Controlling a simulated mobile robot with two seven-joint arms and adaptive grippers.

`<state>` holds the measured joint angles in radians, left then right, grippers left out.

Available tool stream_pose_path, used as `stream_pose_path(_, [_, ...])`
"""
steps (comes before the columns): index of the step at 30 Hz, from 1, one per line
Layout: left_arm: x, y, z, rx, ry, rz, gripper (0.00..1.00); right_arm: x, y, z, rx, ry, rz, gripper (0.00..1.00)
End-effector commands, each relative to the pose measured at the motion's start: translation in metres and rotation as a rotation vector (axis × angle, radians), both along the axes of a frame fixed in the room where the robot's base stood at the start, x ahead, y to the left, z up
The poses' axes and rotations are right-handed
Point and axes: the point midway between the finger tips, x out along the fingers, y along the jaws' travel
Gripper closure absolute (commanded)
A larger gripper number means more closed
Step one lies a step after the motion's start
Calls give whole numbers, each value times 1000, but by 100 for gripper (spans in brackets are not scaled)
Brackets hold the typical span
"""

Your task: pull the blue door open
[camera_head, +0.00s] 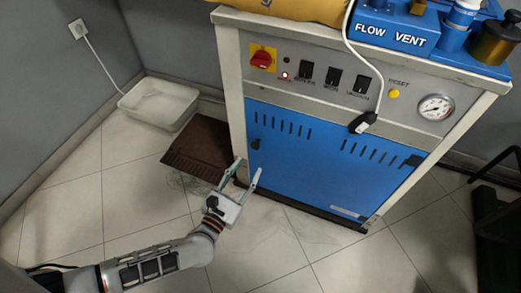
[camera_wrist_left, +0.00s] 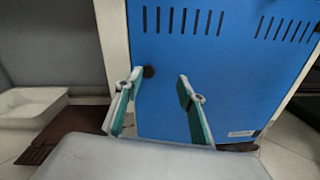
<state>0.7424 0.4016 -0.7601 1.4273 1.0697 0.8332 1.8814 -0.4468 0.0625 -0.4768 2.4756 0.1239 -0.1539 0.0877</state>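The blue door (camera_head: 310,160) is on the front of a grey machine cabinet and looks shut. It has two rows of vent slots and a small dark knob (camera_head: 256,144) at its upper left; a dark latch or hinge piece sits at its right edge. My left gripper (camera_head: 248,172) is open and empty, in front of the door's lower left. In the left wrist view the blue door (camera_wrist_left: 225,85) fills the middle, and the knob (camera_wrist_left: 149,72) shows just beyond and between the open fingers (camera_wrist_left: 158,95), apart from them. My right gripper is not in view.
A control panel (camera_head: 340,75) with switches, a red knob and a gauge is above the door. A black plug on a white cord (camera_head: 362,122) hangs over the door's top edge. A brown mat (camera_head: 203,148) and white tray (camera_head: 158,103) lie left. Floor in front is clear.

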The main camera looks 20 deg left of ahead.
Motion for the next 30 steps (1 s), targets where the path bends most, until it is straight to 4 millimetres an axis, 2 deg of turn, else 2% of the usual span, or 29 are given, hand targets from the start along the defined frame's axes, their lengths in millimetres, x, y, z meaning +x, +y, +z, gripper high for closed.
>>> stream_pose_path(1, [0, 7, -22, -54, 24, 20, 61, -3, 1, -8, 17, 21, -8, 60])
stream_pose_path(4, [10, 18, -28, -139, 27, 52, 61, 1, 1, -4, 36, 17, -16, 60])
stream_pose_path(11, [32, 22, -24, -181, 20, 67, 61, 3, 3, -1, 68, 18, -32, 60])
stream_pose_path(21, [80, 20, -26, -177, 23, 67, 61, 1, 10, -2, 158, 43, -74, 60])
stream_pose_path(30, [94, 19, -24, -176, 21, 66, 61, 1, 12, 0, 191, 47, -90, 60])
